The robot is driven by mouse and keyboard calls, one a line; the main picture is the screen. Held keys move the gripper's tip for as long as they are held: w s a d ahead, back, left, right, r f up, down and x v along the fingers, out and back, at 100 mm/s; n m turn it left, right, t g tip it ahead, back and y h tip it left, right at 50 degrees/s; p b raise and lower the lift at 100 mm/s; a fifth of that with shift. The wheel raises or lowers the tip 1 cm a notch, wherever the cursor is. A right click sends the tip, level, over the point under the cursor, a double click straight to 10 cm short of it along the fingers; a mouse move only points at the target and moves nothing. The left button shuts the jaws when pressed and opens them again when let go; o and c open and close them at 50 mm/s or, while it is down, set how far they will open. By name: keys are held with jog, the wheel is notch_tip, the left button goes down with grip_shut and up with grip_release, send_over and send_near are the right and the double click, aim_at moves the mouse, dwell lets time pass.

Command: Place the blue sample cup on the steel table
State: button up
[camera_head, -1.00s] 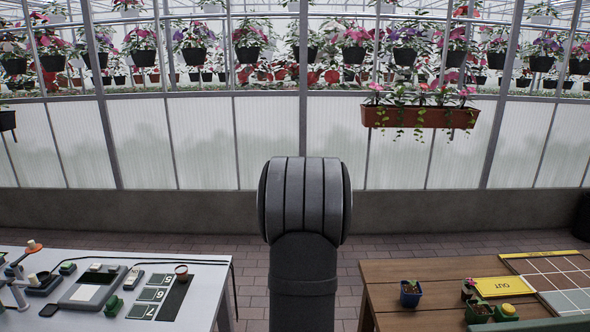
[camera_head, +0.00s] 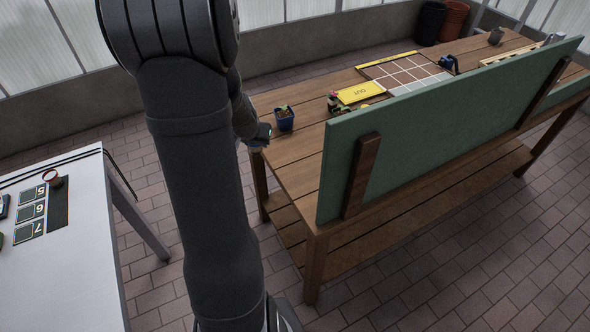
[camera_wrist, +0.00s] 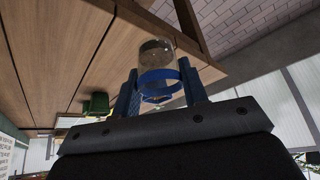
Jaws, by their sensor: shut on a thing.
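The blue sample cup (camera_wrist: 157,75) is a clear cup with a blue band. In the wrist view it sits between the two blue fingers of my gripper (camera_wrist: 161,92), which is shut on it. In the head view my gripper (camera_head: 258,138) is small and partly hidden by my arm, close to the left end of the wooden table; the cup is hard to make out there. The steel table (camera_head: 85,275) is the pale table at the lower left, apart from my gripper. Part of it is out of view.
The wooden table (camera_head: 300,165) holds a blue seedling pot (camera_head: 285,119), a yellow OUT sign (camera_head: 360,92) and a gridded mat. A green board (camera_head: 440,120) stands along its near side. On the steel table are numbered cards (camera_head: 30,211) and a red-rimmed cup (camera_head: 52,177) on a dark strip.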

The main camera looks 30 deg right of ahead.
jog(key=s+d+r+m+g+h, duration=0.1)
jog(key=s+d+r+m, duration=0.1)
jog(key=s+d, duration=0.4)
jog(key=d+m, duration=0.1)
jog(key=d, duration=0.2)
jog(key=shift+s+d+r+m+h, duration=0.3)
jog(key=shift+s+r+m+h, duration=0.1)
jog(key=shift+f, duration=4.8)
jog(key=shift+f, duration=0.15)
jog(key=o, duration=0.9)
jog(key=shift+o, duration=0.2)
jog(key=v, duration=1.5)
jog(key=shift+r, duration=0.45)
jog(key=shift+o, duration=0.6)
jog(key=shift+v, duration=0.75)
